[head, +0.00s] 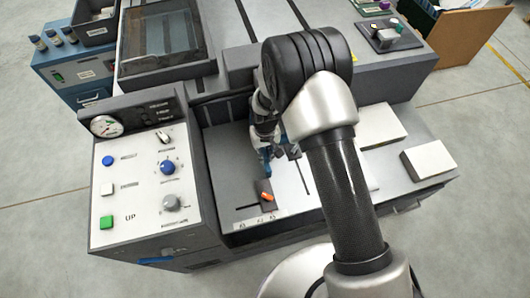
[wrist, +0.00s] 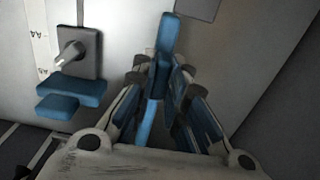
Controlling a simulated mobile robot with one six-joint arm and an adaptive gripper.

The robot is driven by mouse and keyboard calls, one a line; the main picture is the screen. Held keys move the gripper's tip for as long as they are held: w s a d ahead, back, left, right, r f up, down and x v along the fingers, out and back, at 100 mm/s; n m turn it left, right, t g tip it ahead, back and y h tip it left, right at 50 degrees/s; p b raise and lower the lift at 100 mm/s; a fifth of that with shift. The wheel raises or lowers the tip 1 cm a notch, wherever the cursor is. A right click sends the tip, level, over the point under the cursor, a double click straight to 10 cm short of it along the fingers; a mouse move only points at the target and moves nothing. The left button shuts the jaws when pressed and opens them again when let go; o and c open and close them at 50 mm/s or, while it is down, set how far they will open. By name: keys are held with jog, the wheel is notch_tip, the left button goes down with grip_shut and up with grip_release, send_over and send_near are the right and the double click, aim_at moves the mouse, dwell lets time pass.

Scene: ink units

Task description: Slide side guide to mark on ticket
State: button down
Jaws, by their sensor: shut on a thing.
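My gripper (head: 266,165) is low over the pale bed of the machine, left of my forearm. In the wrist view my gripper (wrist: 164,85) has its fingers closed around an upright blue piece (wrist: 169,35), which looks like the side guide. Its lower part is between the fingers and partly hidden. A scale strip (wrist: 40,45) with printed letters lies at the left of the wrist view. Small marks (head: 256,221) show on the bed's front edge in the head view. I cannot make out a mark on a ticket.
A grey plate (wrist: 92,45) with a small lever is left of my gripper, beside blue blocks (wrist: 70,92). An orange knob (head: 267,197) is just in front of my gripper. A control panel (head: 150,185) stands left; white pads (head: 428,159) lie right.

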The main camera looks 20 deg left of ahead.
jog(key=s+a, duration=0.1)
jog(key=a, duration=0.1)
jog(key=s+a, duration=0.1)
jog(key=a, duration=0.1)
jog(key=shift+s, duration=0.2)
jog(key=shift+d, duration=0.15)
jog(key=c, duration=1.6)
grip_release()
notch_tip(320, 180, up, 12)
